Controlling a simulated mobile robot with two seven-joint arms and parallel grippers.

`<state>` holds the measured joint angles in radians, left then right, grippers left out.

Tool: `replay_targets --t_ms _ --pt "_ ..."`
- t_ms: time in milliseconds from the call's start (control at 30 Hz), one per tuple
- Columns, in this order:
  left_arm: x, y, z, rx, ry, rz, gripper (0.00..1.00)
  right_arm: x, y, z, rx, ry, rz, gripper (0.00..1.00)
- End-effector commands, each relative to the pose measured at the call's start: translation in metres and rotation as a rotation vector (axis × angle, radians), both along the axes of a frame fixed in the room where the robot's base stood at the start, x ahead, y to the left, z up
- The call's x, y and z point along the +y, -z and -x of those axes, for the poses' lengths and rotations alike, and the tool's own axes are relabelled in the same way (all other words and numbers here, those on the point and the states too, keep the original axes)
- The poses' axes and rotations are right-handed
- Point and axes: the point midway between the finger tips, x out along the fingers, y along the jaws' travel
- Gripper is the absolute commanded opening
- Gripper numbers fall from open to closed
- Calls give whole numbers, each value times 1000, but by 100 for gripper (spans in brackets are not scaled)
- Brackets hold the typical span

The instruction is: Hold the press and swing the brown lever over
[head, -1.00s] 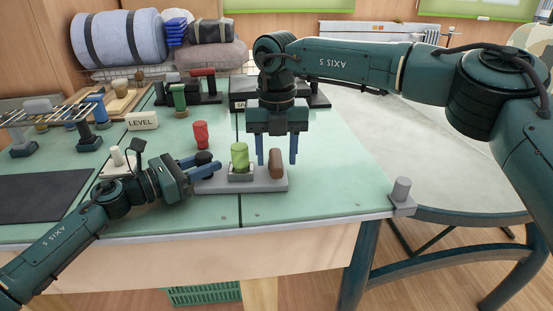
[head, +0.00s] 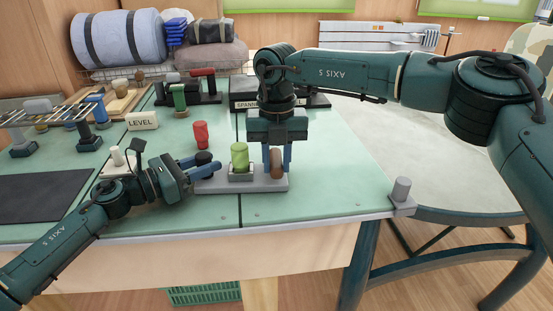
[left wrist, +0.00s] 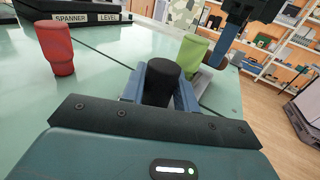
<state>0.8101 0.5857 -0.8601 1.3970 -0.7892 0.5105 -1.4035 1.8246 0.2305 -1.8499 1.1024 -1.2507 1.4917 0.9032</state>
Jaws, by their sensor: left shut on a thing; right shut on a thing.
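The press is a low grey base (head: 240,187) on the green bench. It carries a black knob (head: 203,158) at its left end, a light green cylinder (head: 240,157) in a grey holder in the middle, and an upright brown lever (head: 276,165) at the right. My left gripper (head: 212,169) is shut on the black knob. In the left wrist view the knob (left wrist: 163,80) stands between its blue fingers, with the green cylinder (left wrist: 191,55) just behind. My right gripper (head: 277,162) points down from above and is shut on the brown lever, with a finger on each side.
A red cylinder (head: 200,135) stands free on the bench behind the press. A LEVEL sign (head: 142,121), a green-topped clamp (head: 179,99) and other fixtures stand further back. A grey post (head: 401,190) marks the right front corner. The bench front right of the press is clear.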

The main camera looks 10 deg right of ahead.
Motion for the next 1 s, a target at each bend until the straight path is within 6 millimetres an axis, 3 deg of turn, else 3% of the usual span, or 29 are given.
replay_targets --t_ms 567,1000 --pt "0 3 0 4 1 -3 0 -2 0 0 0 -39 -1 0" --pt "0 3 1 3 1 -4 0 -18 1 -2 2 -355 -1 0"
